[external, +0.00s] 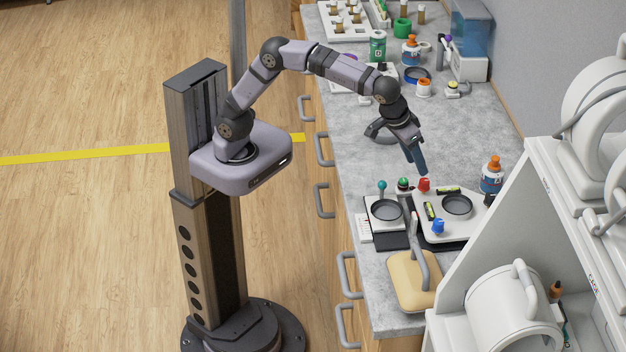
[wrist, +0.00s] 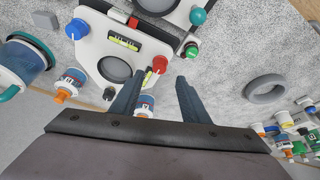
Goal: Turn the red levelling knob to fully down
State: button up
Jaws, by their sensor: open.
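The red knob (external: 424,185) stands at the far left corner of a white levelling plate (external: 471,228) on the bench. In the wrist view the red knob (wrist: 159,64) shows just beyond my fingertips, roughly in line with the gap between them. My gripper (external: 421,170) is open and empty, pointing down just above the knob; the open fingers also show in the wrist view (wrist: 163,78). I cannot tell whether a finger touches the knob. A blue knob (external: 438,226) sits at the plate's near left corner. Yellow bubble levels (external: 448,190) lie on the plate.
A green knob (external: 403,184) is close to the red one, by a smaller device with a dark round pan (external: 386,210) and a teal ball knob (external: 382,186). An orange-capped bottle (external: 491,178) stands right of the plate. A grey ring (wrist: 265,89) lies apart.

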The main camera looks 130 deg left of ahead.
aim_at(424, 180)
jog(key=shift+p+x, duration=0.65)
jog(key=shift+x, duration=3)
grip_shut()
